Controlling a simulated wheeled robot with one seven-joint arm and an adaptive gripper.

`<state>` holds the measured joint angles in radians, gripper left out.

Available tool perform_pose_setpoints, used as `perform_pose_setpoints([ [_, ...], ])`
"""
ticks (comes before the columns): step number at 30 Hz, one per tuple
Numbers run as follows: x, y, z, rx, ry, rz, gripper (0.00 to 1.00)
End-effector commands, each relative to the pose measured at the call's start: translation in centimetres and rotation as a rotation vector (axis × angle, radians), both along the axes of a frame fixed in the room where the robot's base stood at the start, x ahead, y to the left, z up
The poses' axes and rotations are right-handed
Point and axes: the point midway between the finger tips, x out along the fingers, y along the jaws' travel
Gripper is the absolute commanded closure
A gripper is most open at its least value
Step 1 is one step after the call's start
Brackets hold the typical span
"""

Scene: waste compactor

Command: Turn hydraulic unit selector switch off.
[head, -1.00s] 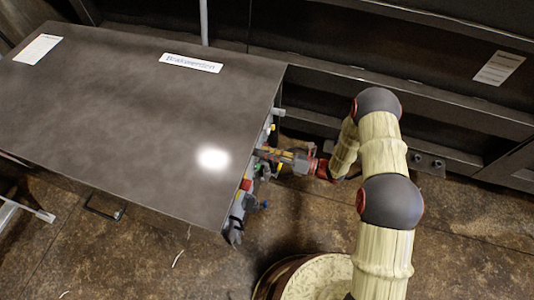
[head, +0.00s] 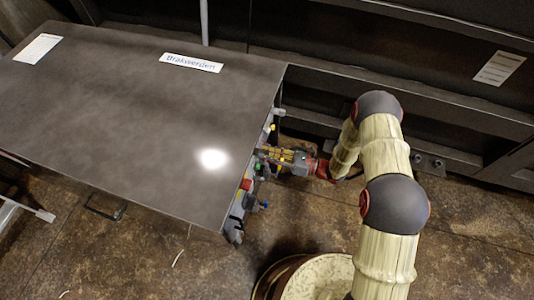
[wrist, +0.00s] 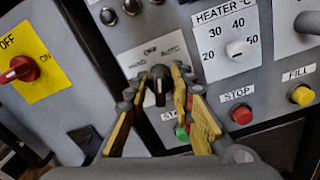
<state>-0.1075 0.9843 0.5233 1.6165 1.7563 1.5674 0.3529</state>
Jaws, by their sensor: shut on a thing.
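The selector switch (wrist: 159,80) is a black knob on the grey control panel, under a HAND and AUTO label, in the middle of the wrist view. Its handle looks roughly upright, toward the middle mark. My gripper (wrist: 158,86) has a yellow finger on each side of the knob and is shut on it. In the head view, my gripper (head: 265,154) is at the right side of the dark cabinet (head: 140,110). The knob itself is hidden there.
Close by are a red rotary switch on a yellow plate (wrist: 35,85), a white heater dial (wrist: 237,48), a red stop button (wrist: 241,114) and a yellow fill button (wrist: 302,95). A green button (wrist: 182,133) is beside the right finger. Dark shelving (head: 400,70) stands behind my arm.

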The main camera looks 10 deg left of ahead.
Motion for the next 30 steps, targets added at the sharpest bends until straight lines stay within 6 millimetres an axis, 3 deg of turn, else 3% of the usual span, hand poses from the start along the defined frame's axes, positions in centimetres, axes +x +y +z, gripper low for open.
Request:
perform_pose_setpoints([
  [15,-0.09,-0.02,0.01,-0.024,-0.297,-0.002,1.00],
  [30,-0.15,-0.03,-0.01,-0.027,-0.335,-0.002,1.00],
])
